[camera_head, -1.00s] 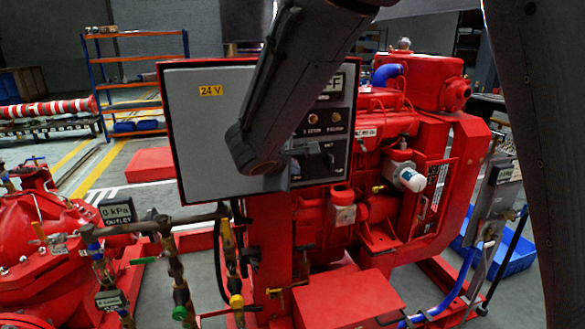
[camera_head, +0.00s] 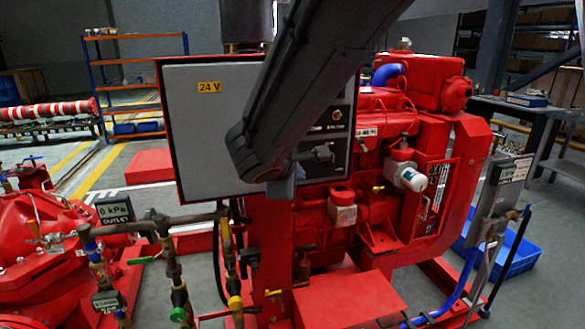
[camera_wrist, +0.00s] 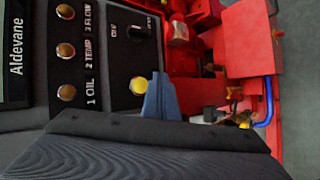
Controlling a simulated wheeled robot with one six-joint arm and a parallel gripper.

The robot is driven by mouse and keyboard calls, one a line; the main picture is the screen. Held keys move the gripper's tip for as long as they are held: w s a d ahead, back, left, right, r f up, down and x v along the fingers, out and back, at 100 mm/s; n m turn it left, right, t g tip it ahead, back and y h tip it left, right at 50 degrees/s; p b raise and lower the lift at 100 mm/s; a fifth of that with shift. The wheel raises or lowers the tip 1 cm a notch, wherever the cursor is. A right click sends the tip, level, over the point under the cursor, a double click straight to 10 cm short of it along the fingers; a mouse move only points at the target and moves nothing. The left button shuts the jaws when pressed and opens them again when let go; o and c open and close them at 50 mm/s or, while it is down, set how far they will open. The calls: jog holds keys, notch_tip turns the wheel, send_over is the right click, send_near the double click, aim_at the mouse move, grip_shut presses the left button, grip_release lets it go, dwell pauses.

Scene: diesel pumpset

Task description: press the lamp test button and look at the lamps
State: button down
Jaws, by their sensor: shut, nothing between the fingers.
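The grey control panel (camera_head: 212,130) with a yellow 24 V label stands in the middle of the head view, partly hidden by my arm. In the wrist view its dark face shows sideways, with three amber-brown lamps in a row: 1 OIL (camera_wrist: 67,92), 2 TEMP (camera_wrist: 66,50) and 3 FLOW (camera_wrist: 65,11). They look dull, not clearly lit. A bright yellow round button (camera_wrist: 138,85) sits beside them, its label not readable. My gripper (camera_wrist: 160,95) is shut and empty, its blue-grey fingertips right beside the button; contact cannot be told. It also shows before the panel (camera_head: 322,153).
A black selector knob (camera_wrist: 136,33) is on the panel near the lamps. The red engine (camera_head: 385,150) stands right of and behind the panel. Pipes and valves (camera_head: 170,260) lie low at left. A blue tray (camera_head: 515,258) is on the floor at right.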

jog(key=shift+s+d, duration=0.2)
jog(key=shift+s, duration=0.35)
jog(key=shift+s+d, duration=0.15)
jog(key=shift+s, duration=0.4)
jog(key=s+d+f+m+g+h, duration=0.1)
jog(key=s+d+f+m+g, duration=0.65)
jog(key=d, duration=0.55)
jog(key=s+d+f+m+g+y, duration=0.3)
jog(key=s+f+m, duration=0.5)
jog(key=s, duration=0.5)
jog(key=shift+d+f+y, duration=0.6)
jog(key=shift+y, duration=0.2)
